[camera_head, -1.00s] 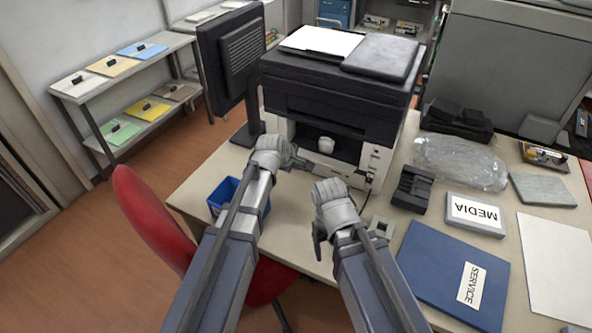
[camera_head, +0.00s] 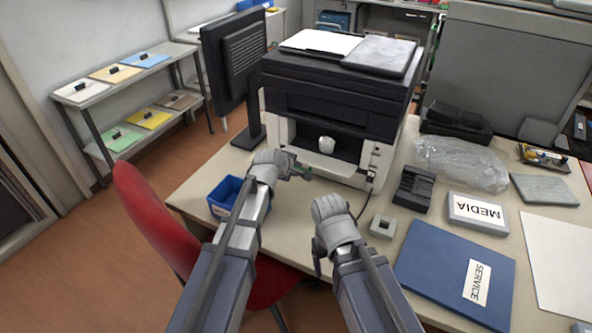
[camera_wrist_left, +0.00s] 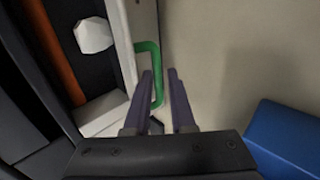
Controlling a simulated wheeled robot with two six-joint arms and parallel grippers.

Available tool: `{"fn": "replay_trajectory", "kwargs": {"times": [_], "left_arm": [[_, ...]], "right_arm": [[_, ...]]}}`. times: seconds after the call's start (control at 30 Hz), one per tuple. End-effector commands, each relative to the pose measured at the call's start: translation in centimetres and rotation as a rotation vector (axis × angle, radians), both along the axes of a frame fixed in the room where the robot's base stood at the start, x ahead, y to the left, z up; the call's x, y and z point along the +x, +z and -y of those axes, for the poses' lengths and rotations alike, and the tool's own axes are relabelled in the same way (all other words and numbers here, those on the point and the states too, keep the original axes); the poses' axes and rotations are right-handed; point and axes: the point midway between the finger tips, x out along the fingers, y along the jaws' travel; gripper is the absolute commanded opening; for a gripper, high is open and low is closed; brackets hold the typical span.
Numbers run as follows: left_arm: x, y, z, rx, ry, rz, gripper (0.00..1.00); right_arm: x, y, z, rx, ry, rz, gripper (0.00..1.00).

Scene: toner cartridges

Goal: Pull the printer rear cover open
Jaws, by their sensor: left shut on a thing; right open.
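The printer (camera_head: 385,105) stands on the desk with an opening in the side facing me. A white crumpled lump (camera_head: 326,145) sits inside; it also shows in the left wrist view (camera_wrist_left: 93,35). A pale panel edge (camera_wrist_left: 124,45) with a green handle (camera_wrist_left: 158,75) runs beside the opening; I cannot tell how far the panel is swung. My left gripper (camera_head: 300,170) is at the opening's lower left. In the left wrist view its fingers (camera_wrist_left: 163,105) are shut on the green handle. My right gripper (camera_head: 318,258) is open and empty in front of the desk edge, apart from the printer.
A blue bin (camera_head: 226,198) stands left of my left gripper, near a red chair (camera_head: 150,215). A monitor (camera_head: 235,65) is left of the printer. A black holder (camera_head: 413,188), a small grey block (camera_head: 382,226) and a blue SERVICE binder (camera_head: 440,265) lie to the right.

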Motion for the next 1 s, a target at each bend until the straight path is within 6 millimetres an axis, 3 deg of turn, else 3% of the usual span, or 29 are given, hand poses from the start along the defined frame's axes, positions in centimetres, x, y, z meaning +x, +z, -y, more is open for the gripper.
{"fn": "replay_trajectory", "kwargs": {"times": [0.03,0.47,0.5,0.57,1.0], "left_arm": [[-0.99,-1.50,-0.28,0.023,-0.012,-0.064,0.00],[-0.76,-1.58,-0.30,0.021,-0.011,-0.065,0.00],[-0.76,-1.59,-0.29,0.022,-0.011,-0.066,0.20],[-0.72,-1.58,-0.27,0.022,-0.011,-0.066,0.27],[-0.43,-1.46,-0.09,0.019,-0.012,-0.063,0.27]], "right_arm": [[0.01,-0.46,0.00,0.000,0.000,0.000,0.74],[0.00,-0.53,0.00,0.000,0.000,0.000,0.74],[0.00,-0.53,0.00,0.000,0.000,0.000,0.74],[0.00,-0.54,0.00,0.000,0.000,0.000,0.74],[0.02,-0.46,0.00,0.000,0.000,0.000,0.74]]}}
